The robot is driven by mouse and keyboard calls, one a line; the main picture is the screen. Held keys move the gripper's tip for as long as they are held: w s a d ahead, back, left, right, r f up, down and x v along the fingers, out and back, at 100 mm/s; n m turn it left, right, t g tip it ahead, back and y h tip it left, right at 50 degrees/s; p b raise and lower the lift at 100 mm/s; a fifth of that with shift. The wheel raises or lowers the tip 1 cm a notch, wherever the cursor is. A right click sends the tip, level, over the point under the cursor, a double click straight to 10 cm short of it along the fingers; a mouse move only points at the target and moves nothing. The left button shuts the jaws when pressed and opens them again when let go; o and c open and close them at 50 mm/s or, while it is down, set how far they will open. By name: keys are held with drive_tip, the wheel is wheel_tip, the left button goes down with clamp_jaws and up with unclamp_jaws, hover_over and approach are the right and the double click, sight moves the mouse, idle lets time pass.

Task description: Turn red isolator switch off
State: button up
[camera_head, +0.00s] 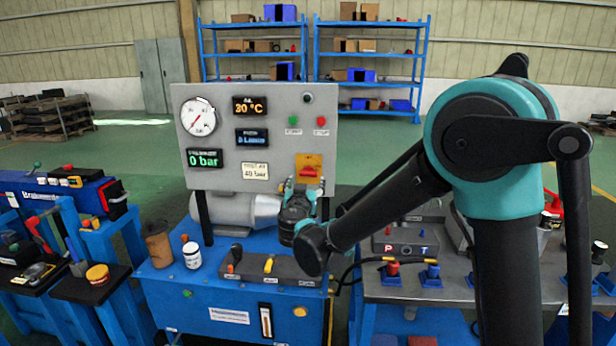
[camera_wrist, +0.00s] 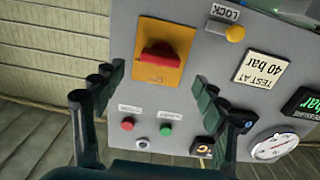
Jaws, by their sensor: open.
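The red isolator switch (camera_wrist: 161,54) is a red knob on a yellow-orange plate (camera_wrist: 146,77) on the grey control panel. In the head view the yellow plate (camera_head: 309,160) shows at the panel's lower right, with the red knob (camera_head: 309,171) low on it. My gripper (camera_wrist: 160,85) is open, its two dark fingers on either side of the switch in the wrist view. No contact with the knob is visible.
The grey panel (camera_head: 228,114) also carries a gauge (camera_head: 199,117), digital displays, a green button (camera_head: 292,121) and a red button (camera_head: 321,121). Below it are a blue bench (camera_head: 240,306), a white jar (camera_head: 192,255) and a brown cup (camera_head: 159,250). A yellow lock knob (camera_wrist: 235,33) sits near the switch.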

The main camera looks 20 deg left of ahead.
sight(308, 174)
drive_tip(key=shift+x, duration=2.8)
drive_tip(key=shift+c, duration=0.3)
drive_tip(key=c, duration=1.1)
